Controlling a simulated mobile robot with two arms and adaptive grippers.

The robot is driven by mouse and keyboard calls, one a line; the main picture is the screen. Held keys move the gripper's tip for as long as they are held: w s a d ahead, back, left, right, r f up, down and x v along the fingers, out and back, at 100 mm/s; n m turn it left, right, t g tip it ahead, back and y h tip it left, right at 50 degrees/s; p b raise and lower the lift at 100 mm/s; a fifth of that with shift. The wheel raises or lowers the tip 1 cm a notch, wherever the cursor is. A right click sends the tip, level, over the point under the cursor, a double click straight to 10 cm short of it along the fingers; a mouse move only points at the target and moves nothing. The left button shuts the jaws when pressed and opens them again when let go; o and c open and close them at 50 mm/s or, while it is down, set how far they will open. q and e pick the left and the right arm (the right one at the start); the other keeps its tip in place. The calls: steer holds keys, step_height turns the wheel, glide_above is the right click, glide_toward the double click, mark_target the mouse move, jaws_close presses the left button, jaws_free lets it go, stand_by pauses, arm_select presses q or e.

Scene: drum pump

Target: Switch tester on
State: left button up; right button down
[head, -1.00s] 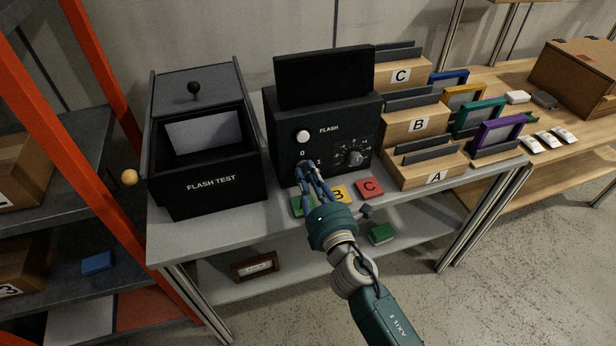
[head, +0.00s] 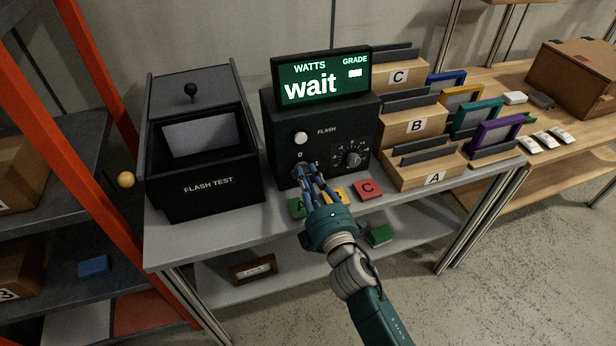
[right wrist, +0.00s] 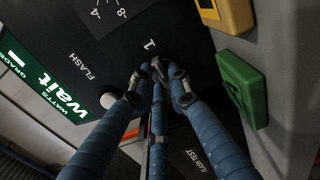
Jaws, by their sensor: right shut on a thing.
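The tester (head: 325,140) is a black box on the grey table, with a white FLASH button, a dial and a switch marked 0 and 1. Its display (head: 321,78) is lit green and reads "WATTS", "GRADE" and "wait"; it also shows in the right wrist view (right wrist: 42,82). My right gripper (head: 303,172) is at the switch on the lower left of the tester's front. In the right wrist view its blue fingers (right wrist: 158,72) are closed together beside the "1" mark. My left gripper is in neither view.
The black FLASH TEST box (head: 207,188) stands left of the tester. Coloured A, B and C blocks, including the red C block (head: 368,190), lie in front. Wooden lettered racks (head: 416,177) stand at the right. An orange shelf post (head: 62,125) is at the left.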

steer(key=shift+f, duration=0.1)
steer(key=c, duration=1.6)
jaws_free()
steer(key=shift+c, duration=0.2)
steer(key=v, duration=1.2)
